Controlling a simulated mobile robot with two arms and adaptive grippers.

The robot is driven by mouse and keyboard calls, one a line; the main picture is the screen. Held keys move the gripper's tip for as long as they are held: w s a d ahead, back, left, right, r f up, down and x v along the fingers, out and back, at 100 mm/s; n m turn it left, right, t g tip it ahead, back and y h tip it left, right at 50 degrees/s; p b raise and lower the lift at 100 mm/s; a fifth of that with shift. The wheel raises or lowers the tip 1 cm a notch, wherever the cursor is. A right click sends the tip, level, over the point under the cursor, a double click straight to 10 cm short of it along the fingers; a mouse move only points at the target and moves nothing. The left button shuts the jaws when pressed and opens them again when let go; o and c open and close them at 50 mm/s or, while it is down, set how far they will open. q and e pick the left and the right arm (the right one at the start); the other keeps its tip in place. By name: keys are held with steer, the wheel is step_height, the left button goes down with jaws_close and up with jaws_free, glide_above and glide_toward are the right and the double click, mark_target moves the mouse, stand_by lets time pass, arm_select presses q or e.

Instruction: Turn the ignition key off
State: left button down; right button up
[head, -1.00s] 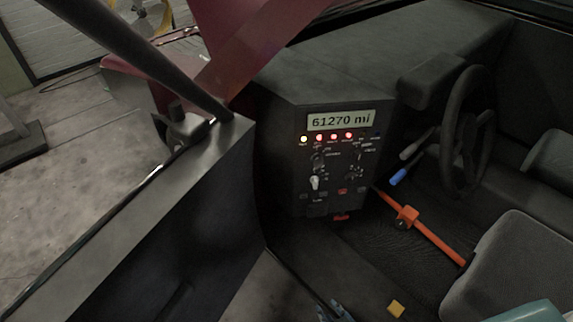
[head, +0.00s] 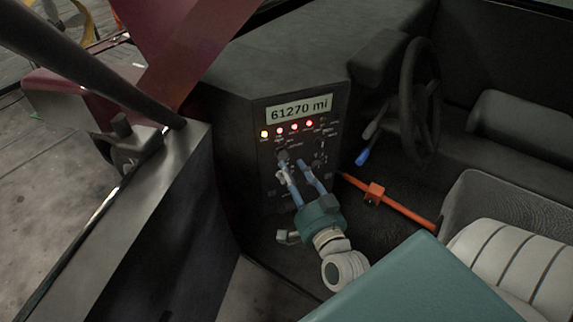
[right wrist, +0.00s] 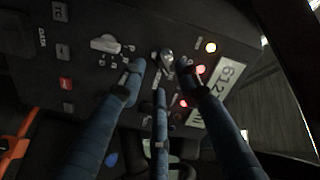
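The dark control panel (head: 262,190) stands left of the steering wheel, with a lit display reading 61270 mi and a row of one yellowish and several red lights. The ignition key (right wrist: 167,60) is a small shiny piece on the panel near the lights. My right gripper (head: 296,167) is at the panel, with blue-grey fingers reaching up to the controls. In the right wrist view the fingers (right wrist: 162,72) are spread on either side of the key; I cannot tell whether they touch it. My left gripper is not in view.
A pale selector knob (right wrist: 105,43) and a red button (right wrist: 66,83) are close to the key. The steering wheel (head: 420,100), a blue-tipped lever (head: 363,156) and an orange bar (head: 400,208) are to the right. The door edge (head: 150,185) is to the left.

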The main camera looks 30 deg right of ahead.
mark_target(282, 153)
steer(key=shift+x, duration=1.95)
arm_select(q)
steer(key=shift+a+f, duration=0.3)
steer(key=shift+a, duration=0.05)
arm_select(e)
jaws_close()
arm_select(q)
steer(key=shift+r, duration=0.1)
